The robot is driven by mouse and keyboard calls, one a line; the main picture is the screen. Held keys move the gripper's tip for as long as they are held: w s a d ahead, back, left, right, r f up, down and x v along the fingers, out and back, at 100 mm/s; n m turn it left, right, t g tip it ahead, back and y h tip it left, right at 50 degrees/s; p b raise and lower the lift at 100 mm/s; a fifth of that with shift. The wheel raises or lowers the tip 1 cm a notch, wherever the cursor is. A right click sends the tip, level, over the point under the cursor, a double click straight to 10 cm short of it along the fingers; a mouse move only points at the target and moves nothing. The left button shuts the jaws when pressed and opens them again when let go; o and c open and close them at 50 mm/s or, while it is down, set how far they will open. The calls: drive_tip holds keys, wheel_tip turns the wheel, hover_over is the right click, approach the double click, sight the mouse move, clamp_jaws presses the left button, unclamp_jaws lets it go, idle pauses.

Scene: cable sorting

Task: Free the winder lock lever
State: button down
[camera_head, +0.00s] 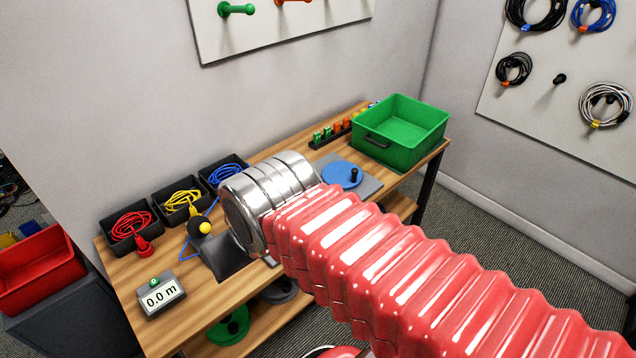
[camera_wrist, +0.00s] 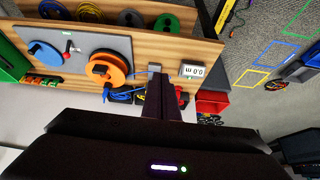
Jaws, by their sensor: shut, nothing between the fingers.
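In the wrist view, a grey plate (camera_wrist: 118,47) carries an orange disc (camera_wrist: 105,70) with a dark crank handle and a blue disc (camera_wrist: 45,56). Between them stands a small lever with a red tip (camera_wrist: 72,46), near a green light. I take this as the lock lever; in the head view my arm hides that spot. The blue disc (camera_head: 342,175) shows there. My gripper (camera_wrist: 165,85) is shut and empty, a dark shape over the bench, off to the right of the orange disc and well apart from the lever.
The wooden bench (camera_head: 120,268) holds black trays with red, yellow and blue cables, a 0.0 m display (camera_head: 160,297) and a green crate (camera_head: 402,135). A blue cable (camera_wrist: 107,94) lies beside the orange disc. A red bin (camera_head: 38,270) stands left of the bench.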

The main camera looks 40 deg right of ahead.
drive_tip(key=w+d+f+m, duration=0.3)
drive_tip(key=w+d, duration=1.3)
drive_tip(key=w, duration=0.1)
drive_tip(key=w+d+f+m+h, duration=0.1)
drive_tip(key=d+f, duration=0.4)
drive_tip(key=d, duration=0.6)
drive_tip(key=w+d+f+m+h, duration=0.1)
drive_tip(key=d+f, duration=0.3)
drive_tip(key=d, duration=0.6)
drive_tip(key=shift+w+d+f+m, duration=0.35)
drive_tip(key=shift+w+d+m, duration=0.05)
drive_tip(key=shift+w+m, duration=0.4)
drive_tip(key=shift+f, duration=0.15)
